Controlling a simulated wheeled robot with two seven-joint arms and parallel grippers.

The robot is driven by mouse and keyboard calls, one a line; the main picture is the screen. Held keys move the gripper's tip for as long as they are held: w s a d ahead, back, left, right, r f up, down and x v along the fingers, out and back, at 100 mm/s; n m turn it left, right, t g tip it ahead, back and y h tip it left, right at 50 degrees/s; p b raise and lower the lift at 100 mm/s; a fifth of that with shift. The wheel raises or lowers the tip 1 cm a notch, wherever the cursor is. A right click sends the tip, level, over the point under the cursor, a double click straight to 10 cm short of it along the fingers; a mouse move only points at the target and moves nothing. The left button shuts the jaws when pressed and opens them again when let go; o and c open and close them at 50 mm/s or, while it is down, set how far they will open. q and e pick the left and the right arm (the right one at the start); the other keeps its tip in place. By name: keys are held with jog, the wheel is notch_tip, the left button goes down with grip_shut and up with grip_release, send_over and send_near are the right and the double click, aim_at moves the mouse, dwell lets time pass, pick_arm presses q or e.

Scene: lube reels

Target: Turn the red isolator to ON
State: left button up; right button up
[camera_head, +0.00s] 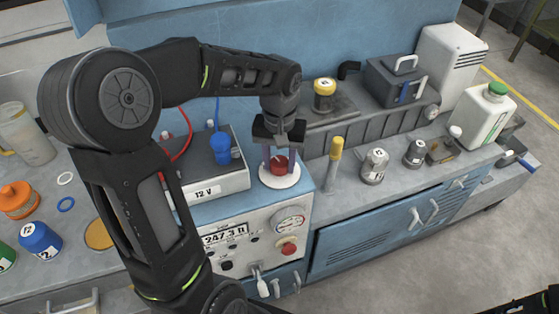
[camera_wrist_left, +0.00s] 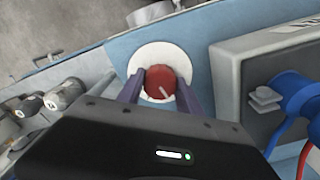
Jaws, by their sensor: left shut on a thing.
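The red isolator (camera_head: 280,164) is a round red knob on a white disc (camera_head: 291,181), on top of the blue console. My left gripper (camera_head: 282,160) points down over it, with its fingers on either side and shut on the knob. In the left wrist view the red isolator (camera_wrist_left: 161,82) shows a pale pointer line, and the fingers of my left gripper (camera_wrist_left: 160,92) flank it. Any ON or OFF lettering cannot be read. My right gripper is not in view; a dark part shows at the bottom right corner.
A grey 12 V box (camera_head: 205,185) with a blue clamp (camera_head: 222,149) and red cable stands left of the knob. A yellow-capped tube (camera_head: 335,160) and grey canisters (camera_head: 374,167) stand to the right. The console front carries a gauge (camera_head: 289,220) and a red button (camera_head: 289,248).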

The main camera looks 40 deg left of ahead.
aim_at(280, 162)
pick_arm(q)
jog(key=m, duration=0.6)
jog(key=m+p, duration=0.1)
jog(key=m, duration=0.4)
jog(key=shift+m, duration=0.3)
dwell(0.3)
jog(key=o, duration=1.4)
jog(key=shift+c, duration=0.2)
jog(key=shift+r, duration=0.1)
notch_tip(280, 162, up, 8)
jog(key=shift+f+b, duration=0.15)
jog(key=shift+b, duration=0.15)
